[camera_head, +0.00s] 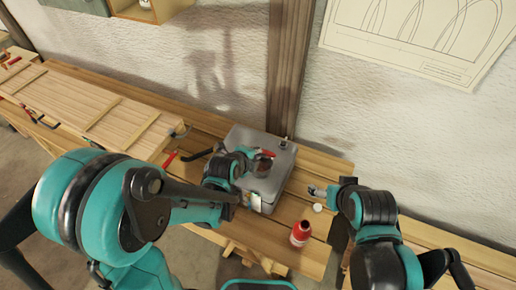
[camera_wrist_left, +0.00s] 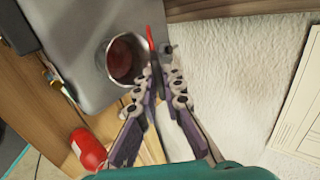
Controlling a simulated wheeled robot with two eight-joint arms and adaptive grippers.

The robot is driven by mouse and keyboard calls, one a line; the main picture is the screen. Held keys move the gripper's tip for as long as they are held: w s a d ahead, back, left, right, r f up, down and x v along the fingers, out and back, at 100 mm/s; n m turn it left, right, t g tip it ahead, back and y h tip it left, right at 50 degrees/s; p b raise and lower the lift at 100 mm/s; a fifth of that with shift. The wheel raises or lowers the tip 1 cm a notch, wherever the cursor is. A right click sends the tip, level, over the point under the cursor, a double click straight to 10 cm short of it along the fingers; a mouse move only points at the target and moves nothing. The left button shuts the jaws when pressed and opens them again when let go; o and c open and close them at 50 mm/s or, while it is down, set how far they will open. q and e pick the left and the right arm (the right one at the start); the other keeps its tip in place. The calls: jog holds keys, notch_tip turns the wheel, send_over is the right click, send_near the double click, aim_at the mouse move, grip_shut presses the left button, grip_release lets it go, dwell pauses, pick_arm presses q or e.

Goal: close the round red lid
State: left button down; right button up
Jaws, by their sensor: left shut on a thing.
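A grey metal box (camera_head: 285,160) stands on the workbench; its top (camera_wrist_left: 82,30) fills the upper left of the left wrist view. A round, metal-rimmed opening (camera_wrist_left: 125,62) with dark red inside is in that top. The round red lid (camera_wrist_left: 151,32) stands raised at the opening's right side, seen nearly edge-on; it also shows as a small red patch in the head view (camera_head: 267,153). My left gripper (camera_wrist_left: 157,65) is shut on the lid at the rim. My right gripper (camera_head: 317,191) is over the bench right of the box, too small to read.
A red bottle (camera_head: 300,233) stands on the bench in front of the box. A small white round thing (camera_head: 318,208) lies near my right gripper. Slatted wood panels (camera_head: 85,105) lie at the left. The wall (camera_head: 330,110) is close behind the box.

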pick_arm(q)
jog(key=shift+s+a+f, duration=0.2)
jog(key=shift+s+f, duration=0.2)
jog(key=shift+s+a+f+b, duration=0.2)
jog(key=shift+s+f+b, duration=0.3)
jog(key=shift+f+b, duration=0.35)
jog(key=shift+s+a+f+b, duration=0.2)
jog(key=shift+s+f+b, duration=0.25)
jog(key=shift+f+b, duration=0.35)
jog(key=f+b, duration=0.1)
jog(key=s+f+b, duration=0.1)
jog(key=f+b, duration=0.1)
jog(key=shift+a+b, duration=0.2)
jog(key=shift+b, duration=0.1)
jog(key=c, duration=1.3)
grip_release()
jog(key=shift+s+r, duration=0.1)
